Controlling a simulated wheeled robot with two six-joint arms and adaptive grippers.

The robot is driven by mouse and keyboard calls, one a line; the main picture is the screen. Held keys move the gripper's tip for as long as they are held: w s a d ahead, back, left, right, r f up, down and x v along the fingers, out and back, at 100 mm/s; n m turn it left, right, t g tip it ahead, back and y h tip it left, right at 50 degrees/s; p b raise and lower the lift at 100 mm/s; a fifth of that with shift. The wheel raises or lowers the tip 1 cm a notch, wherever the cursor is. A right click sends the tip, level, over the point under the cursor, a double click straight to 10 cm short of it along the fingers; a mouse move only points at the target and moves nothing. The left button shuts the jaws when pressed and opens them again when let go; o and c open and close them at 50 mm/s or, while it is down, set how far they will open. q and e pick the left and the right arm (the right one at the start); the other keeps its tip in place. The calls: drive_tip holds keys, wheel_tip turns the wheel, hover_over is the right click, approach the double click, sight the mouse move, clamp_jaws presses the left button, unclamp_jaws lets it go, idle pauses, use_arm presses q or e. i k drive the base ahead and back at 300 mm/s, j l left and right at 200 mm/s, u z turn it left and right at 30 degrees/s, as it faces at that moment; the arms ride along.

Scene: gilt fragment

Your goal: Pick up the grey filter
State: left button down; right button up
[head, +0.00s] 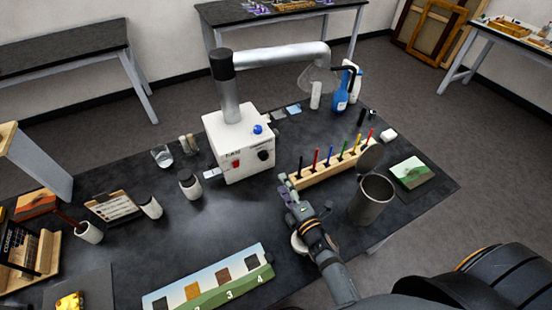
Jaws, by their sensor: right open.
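Two small flat pieces lie behind the white box (238,142): a grey one (278,113) and a light blue one (294,108). The grey piece may be the grey filter, but it is too small to be sure. My right gripper (284,184) is open and appears empty, over the dark table in front of the pen rack. It is apart from both flat pieces, with the white box and rack nearby. My left gripper is out of view.
A wooden rack of coloured pens (331,166) and an open metal bin (372,200) stand close to my right arm. A silver extraction arm (280,58) rises over the white box. A numbered sample board (208,283) lies at the front.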

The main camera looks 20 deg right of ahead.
sight(185, 177)
drive_tip(key=k+j, duration=0.2)
drive_tip(key=k, duration=0.3)
drive_tip(key=k+j, duration=0.25)
drive_tip(key=k, duration=0.2)
